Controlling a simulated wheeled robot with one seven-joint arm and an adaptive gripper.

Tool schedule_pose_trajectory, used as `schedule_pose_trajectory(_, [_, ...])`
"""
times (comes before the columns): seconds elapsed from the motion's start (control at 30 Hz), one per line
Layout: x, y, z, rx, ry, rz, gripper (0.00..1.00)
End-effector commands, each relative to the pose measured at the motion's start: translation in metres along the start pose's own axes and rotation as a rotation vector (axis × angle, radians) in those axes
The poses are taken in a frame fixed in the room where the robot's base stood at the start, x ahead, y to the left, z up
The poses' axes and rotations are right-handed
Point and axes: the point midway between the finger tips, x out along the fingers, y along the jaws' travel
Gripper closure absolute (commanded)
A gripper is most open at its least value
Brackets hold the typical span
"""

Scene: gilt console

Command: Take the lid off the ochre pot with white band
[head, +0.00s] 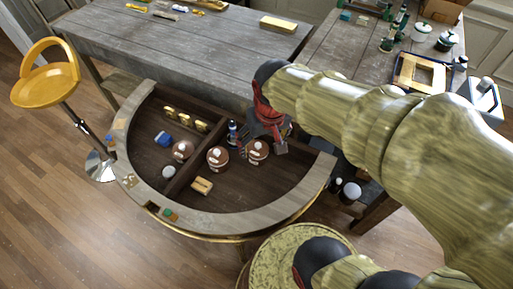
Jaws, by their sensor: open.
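Three small brownish, lidded pots sit inside the half-round console: one at left (183,150), one in the middle (217,158) and one at right (258,154). The middle and right ones show pale markings and light knobs on top. They are too small to tell for sure which is the ochre pot with white band. My gripper (262,148), red and dark grey, points down with its fingers apart over the right pot. It appears empty, and it hides part of that pot. I cannot tell whether the fingers touch the lid.
The console (305,190) has a raised rim and a divider. A dark bottle (232,132) stands close to my gripper. A yellowish block (202,186), a blue item (163,139) and a white ball-like item (169,172) lie inside. Grey tables (180,45) stand behind; a yellow stool (47,85) is left.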

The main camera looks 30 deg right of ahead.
Motion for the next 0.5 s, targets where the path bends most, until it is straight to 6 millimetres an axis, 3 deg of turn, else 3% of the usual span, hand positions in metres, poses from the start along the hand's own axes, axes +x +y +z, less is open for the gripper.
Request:
schedule_pose_trajectory(0.3, [0.119,0.029,-0.053,0.197,-0.130,0.052,0.23])
schedule_pose_trajectory(0.5, [0.178,0.044,-0.088,0.349,-0.118,0.075,0.23])
